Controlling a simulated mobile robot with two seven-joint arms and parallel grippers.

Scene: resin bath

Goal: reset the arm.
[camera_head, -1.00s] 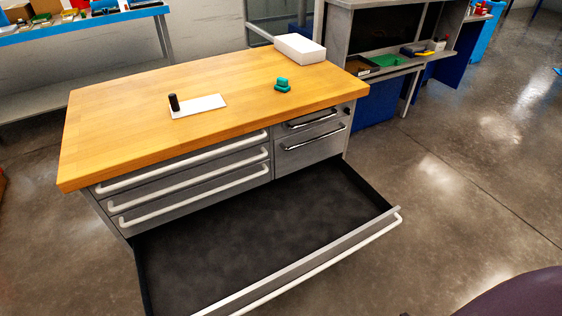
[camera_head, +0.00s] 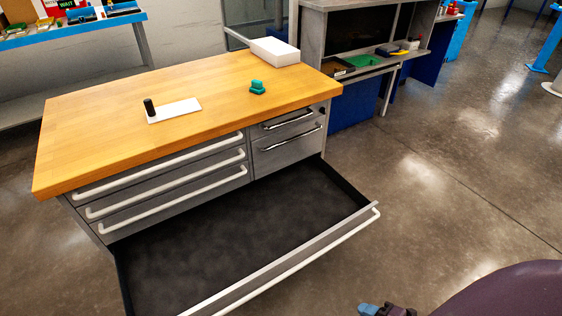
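A small blue and dark part, which looks like my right gripper (camera_head: 387,310), shows at the bottom edge, right of centre. It is cut off by the frame, so I cannot tell whether it is open or shut. It is in front of and apart from the open drawer. A smooth dark purple shape, probably part of my own body or arm, fills the lower right corner. My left gripper is not in view.
A wood-topped workbench (camera_head: 90,130) has its wide bottom drawer (camera_head: 340,232) pulled out and empty. On top are a white plate (camera_head: 178,111) with a black cylinder (camera_head: 149,107), a teal part (camera_head: 257,88) and a white box (camera_head: 275,51). Open floor (camera_head: 440,190) lies to the right.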

